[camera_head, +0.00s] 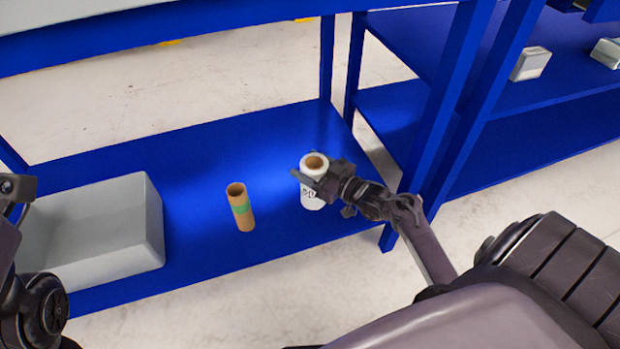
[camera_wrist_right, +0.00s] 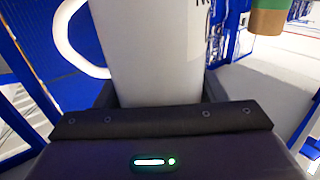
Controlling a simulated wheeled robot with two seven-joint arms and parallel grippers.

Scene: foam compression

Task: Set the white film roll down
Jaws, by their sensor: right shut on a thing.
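The white film roll (camera_head: 311,196), with a brown core and dark print, is upright over the blue lower shelf (camera_head: 275,215). Whether its base touches the shelf is not clear. My right gripper (camera_head: 309,180) comes from the right and is shut on its upper part. In the right wrist view, the white body (camera_wrist_right: 150,50) fills the space between the jaws, with a white loop at its left side. At the left edge of the head view, only parts of my left arm show; its jaws cannot be made out.
A brown cardboard tube (camera_head: 241,211) with a green band stands upright left of the roll. A grey bin (camera_head: 150,225) sits at the shelf's left. Blue posts (camera_head: 447,120) rise at the right. The shelf behind the roll and tube is clear.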

